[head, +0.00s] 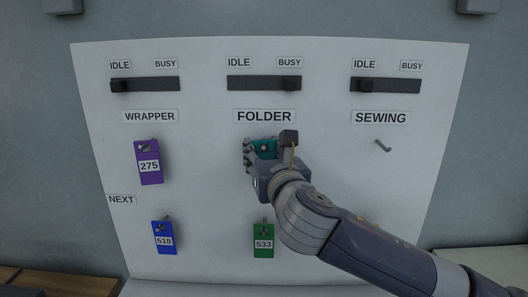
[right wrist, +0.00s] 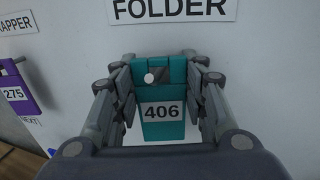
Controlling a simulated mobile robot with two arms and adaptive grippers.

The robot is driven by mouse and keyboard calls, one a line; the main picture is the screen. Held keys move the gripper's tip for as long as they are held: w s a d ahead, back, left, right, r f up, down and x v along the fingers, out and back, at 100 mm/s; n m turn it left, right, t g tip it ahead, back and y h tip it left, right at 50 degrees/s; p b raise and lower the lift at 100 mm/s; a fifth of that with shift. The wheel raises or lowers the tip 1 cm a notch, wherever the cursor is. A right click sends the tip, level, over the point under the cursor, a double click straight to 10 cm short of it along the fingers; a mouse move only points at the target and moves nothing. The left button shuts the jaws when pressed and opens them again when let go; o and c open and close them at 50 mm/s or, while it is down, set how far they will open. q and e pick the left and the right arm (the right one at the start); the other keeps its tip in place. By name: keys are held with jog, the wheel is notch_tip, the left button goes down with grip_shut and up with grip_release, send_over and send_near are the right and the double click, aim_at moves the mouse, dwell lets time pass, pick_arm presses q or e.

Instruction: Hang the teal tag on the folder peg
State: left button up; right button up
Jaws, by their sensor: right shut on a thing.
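The teal tag, numbered 406, is at the board below the FOLDER label. It shows in the right wrist view (right wrist: 163,128), and a small part of it shows in the head view (head: 264,147). My right gripper (head: 262,150) is shut on the tag, with a finger on each side of it in the right wrist view (right wrist: 165,88). A pale round peg end (right wrist: 150,78) shows at the tag's upper part; I cannot tell whether the tag's hole is around it. In the head view my gripper hides the peg. My left gripper is not in view.
A purple tag 275 (head: 149,172) hangs under WRAPPER. A blue tag 518 (head: 164,232) and a green tag 533 (head: 263,245) hang in the lower row. The SEWING peg (head: 383,146) is bare. Sliders (head: 264,84) run along the board's top.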

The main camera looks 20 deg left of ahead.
jog(key=o, duration=1.1)
